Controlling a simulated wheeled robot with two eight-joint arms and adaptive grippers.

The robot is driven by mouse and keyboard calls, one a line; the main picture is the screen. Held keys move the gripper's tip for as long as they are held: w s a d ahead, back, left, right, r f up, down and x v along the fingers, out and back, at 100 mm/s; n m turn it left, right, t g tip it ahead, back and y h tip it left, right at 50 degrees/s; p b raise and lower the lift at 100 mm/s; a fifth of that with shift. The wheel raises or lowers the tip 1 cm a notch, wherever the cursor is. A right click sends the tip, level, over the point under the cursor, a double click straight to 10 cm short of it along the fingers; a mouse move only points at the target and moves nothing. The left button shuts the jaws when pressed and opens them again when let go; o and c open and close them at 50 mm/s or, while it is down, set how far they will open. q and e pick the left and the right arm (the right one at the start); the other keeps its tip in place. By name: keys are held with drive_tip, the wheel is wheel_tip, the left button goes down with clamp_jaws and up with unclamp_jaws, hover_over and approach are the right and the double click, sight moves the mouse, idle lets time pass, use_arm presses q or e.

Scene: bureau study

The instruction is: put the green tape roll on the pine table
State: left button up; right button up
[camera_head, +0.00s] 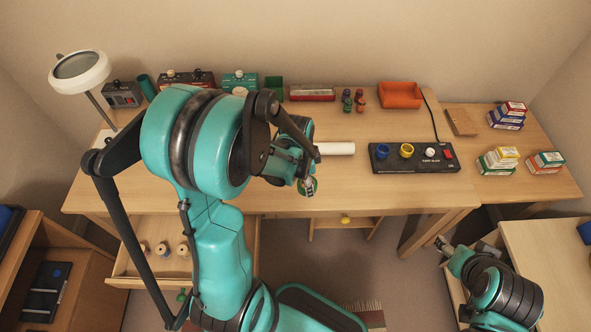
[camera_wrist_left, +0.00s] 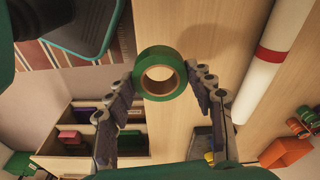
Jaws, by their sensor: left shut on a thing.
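The green tape roll (camera_wrist_left: 160,53), a green ring with a tan core, is between the fingers of my left gripper (camera_wrist_left: 162,82), which is shut on it. In the head view the roll (camera_head: 309,187) shows partly at the tip of my left gripper (camera_head: 304,183), over the front part of the long light-wood table (camera_head: 380,195). The gap below the roll is hard to judge. My right gripper (camera_head: 443,243) is low at the right, beside a second light-wood table (camera_head: 545,245); its jaw state is unclear.
A white roll (camera_head: 336,148) lies just right of my left gripper. An open drawer (camera_head: 150,268) holds spools. The table's front right is bare.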

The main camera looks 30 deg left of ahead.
use_arm(q)
drive_tip(key=w+a+f, duration=0.1)
drive_tip(key=a, duration=0.1)
drive_tip(key=w+a+f+b, duration=0.1)
drive_tip(key=w+a+f, duration=0.1)
drive_tip(key=a+f, duration=0.1)
drive_tip(key=shift+w+a+f+b, duration=0.1)
drive_tip(key=shift+w+a+b, duration=0.2)
drive_tip(key=shift+b, duration=0.1)
drive_tip(key=shift+f+b, duration=0.95)
drive_tip(key=shift+f, duration=1.05)
drive_tip(key=shift+f, duration=0.1)
drive_tip(key=o, duration=1.1)
drive_tip(key=shift+o, duration=0.2)
